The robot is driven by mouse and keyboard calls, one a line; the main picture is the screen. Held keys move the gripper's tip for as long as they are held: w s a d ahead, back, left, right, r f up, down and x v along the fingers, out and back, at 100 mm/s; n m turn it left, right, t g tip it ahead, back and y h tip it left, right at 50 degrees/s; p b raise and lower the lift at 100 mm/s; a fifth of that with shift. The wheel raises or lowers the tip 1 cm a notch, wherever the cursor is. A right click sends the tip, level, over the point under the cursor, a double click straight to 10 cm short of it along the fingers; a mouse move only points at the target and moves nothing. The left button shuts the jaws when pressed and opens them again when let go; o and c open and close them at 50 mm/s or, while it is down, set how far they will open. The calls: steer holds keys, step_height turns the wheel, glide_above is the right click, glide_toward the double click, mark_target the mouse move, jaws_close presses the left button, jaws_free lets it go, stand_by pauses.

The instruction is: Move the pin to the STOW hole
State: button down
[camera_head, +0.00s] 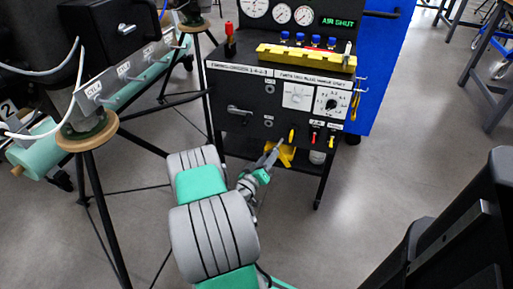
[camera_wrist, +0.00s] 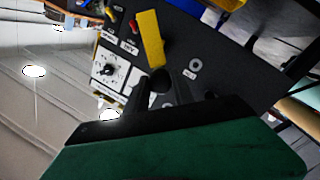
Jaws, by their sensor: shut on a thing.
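The pin appears as a yellow piece on the cart's dark front panel (camera_head: 291,135). In the wrist view the yellow piece (camera_wrist: 149,38) ends close to the dark fingers. My gripper (camera_head: 276,152) is at the panel, just below and left of the yellow piece; its fingers (camera_wrist: 175,82) look shut on the pin, though the contact is partly hidden. A pale hole ring (camera_wrist: 195,65) with a small label lies beside the fingers. Two rings, an upper one (camera_head: 270,88) and a lower one (camera_head: 268,122), show in the head view. Their labels are too small to read.
A dial (camera_head: 330,101) is on the panel's right, with red (camera_head: 315,137) and yellow (camera_head: 332,142) levers below it. A yellow bin (camera_head: 286,157) sits under the panel.

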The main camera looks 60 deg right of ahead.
steer(key=w+d+r+n+t, duration=0.3)
steer(key=w+r+n, duration=0.1)
steer(key=w+n, duration=0.1)
steer(key=w+d+f+n+t+b, duration=0.1)
steer(key=w+d+f+n+b, duration=0.1)
steer(key=d+f, duration=0.3)
steer(key=shift+w+f+n+b, duration=0.2)
steer(key=shift+f+n+b, duration=0.35)
steer(key=shift+f+n, duration=0.05)
steer(key=shift+d+b, duration=0.3)
steer(key=shift+b, duration=0.05)
stand_by(0.6)
steer(key=shift+d, duration=0.15)
steer(key=shift+w+d, duration=0.1)
steer(key=shift+d, duration=0.25)
steer(key=shift+d, duration=0.35)
steer(key=shift+w+d, duration=0.1)
steer(key=shift+d, duration=0.25)
